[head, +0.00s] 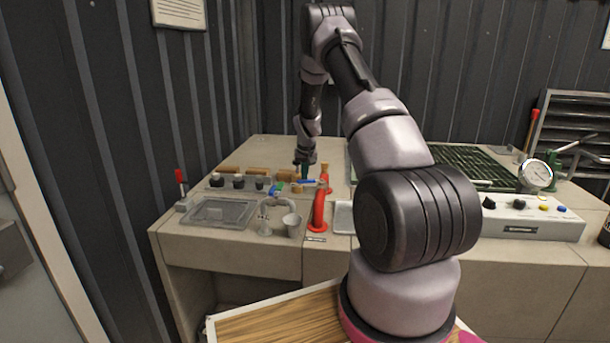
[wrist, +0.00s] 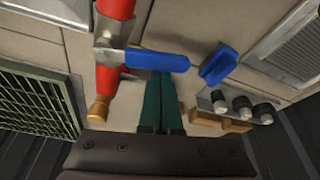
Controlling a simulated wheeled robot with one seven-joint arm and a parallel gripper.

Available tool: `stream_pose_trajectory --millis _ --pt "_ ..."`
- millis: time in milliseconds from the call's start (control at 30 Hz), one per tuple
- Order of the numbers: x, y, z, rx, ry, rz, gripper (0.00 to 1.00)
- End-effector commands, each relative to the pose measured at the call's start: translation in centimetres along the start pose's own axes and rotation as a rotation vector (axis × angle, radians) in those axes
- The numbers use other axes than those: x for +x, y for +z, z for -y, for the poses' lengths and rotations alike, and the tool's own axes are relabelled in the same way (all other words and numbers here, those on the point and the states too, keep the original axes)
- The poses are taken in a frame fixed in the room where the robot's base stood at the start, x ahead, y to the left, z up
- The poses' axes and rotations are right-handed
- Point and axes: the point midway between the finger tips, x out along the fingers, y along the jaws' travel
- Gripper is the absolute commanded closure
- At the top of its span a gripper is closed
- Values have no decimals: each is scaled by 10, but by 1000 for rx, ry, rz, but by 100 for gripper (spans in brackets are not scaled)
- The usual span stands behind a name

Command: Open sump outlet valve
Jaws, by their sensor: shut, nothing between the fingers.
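A valve with a blue lever handle (wrist: 157,61) and a grey metal body (wrist: 109,55) sits on a red pipe (wrist: 116,8) in the wrist view. A second blue handle (wrist: 218,64) lies to its right. No label shows which is the sump outlet valve. My gripper (wrist: 160,78) has green fingers, shut together and empty. Their tips are close to the first lever and partly hidden by it; I cannot tell if they touch. In the head view my gripper (head: 305,178) points down over the bench, beside the red pipe (head: 325,180) and its blue lever (head: 308,181).
A sink tray (head: 218,213) and a red-handled lever (head: 181,182) are left. Black knobs (head: 238,181) stand behind. A green grate (head: 470,167), gauge (head: 536,175) and control panel (head: 520,218) are right.

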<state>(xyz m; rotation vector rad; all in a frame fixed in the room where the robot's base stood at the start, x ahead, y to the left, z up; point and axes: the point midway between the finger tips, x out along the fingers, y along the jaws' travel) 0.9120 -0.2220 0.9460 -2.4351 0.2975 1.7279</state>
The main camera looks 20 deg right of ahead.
Motion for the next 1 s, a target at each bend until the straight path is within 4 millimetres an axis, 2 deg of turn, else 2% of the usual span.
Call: stream_pose_trajectory --millis 533,1000 --pt "-12 33 -2 -484 -172 0 100" --pt "-20 58 -16 -900 -317 -1 100"
